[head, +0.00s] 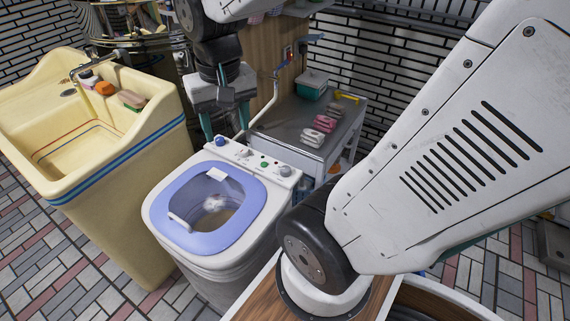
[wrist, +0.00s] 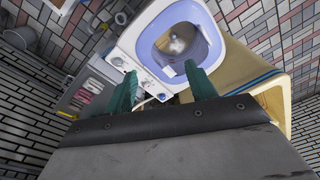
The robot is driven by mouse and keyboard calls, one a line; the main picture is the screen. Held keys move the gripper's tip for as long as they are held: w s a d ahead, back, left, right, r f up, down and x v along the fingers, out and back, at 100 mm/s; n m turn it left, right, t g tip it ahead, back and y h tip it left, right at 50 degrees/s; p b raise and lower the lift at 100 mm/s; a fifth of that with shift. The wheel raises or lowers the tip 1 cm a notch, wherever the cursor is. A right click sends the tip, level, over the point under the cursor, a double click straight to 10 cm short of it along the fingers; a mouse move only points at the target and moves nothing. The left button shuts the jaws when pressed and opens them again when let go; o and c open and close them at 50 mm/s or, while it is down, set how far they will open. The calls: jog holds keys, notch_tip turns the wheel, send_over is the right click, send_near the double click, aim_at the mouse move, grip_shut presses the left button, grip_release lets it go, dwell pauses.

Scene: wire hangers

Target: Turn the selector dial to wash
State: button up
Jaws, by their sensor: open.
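A white washing machine (head: 165,212) with a lilac-rimmed lid (head: 240,215) stands in the middle of the head view. Its rear control panel (head: 250,157) carries a blue knob (head: 220,141) at the left, small coloured controls between, and a grey-blue dial (head: 285,171) at the right. The panel also shows in the wrist view, with a pale dial (wrist: 118,62) and the blue knob (wrist: 162,97). Labels and pointer settings are too small to read. My gripper (head: 226,128) is open with teal fingers pointing down, above the panel's left end. In the wrist view, the open fingers (wrist: 160,72) straddle part of the panel; nothing is held.
A cream sink (head: 150,140) with a faucet stands left of the washer. A grey counter (head: 290,120) behind the panel holds pink soap-like bars (head: 320,127) and a teal-and-white box (head: 312,83). A pipe with a tap (head: 275,72) rises near my gripper.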

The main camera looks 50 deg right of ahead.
jog(key=w+d+f+m, duration=0.55)
jog(key=d+f, duration=0.25)
jog(key=d, duration=0.2)
jog(key=m+g, duration=0.1)
jog(key=m, duration=0.6)
send_over(285, 168)
notch_tip(285, 168, down, 19)
jog(key=shift+a+r, duration=0.1)
jog(key=shift+r, duration=0.1)
jog(key=shift+m, duration=0.25)
notch_tip(285, 168, down, 7)
jog(key=shift+s+r, duration=0.1)
jog(key=shift+f, duration=0.65)
jog(key=c, duration=1)
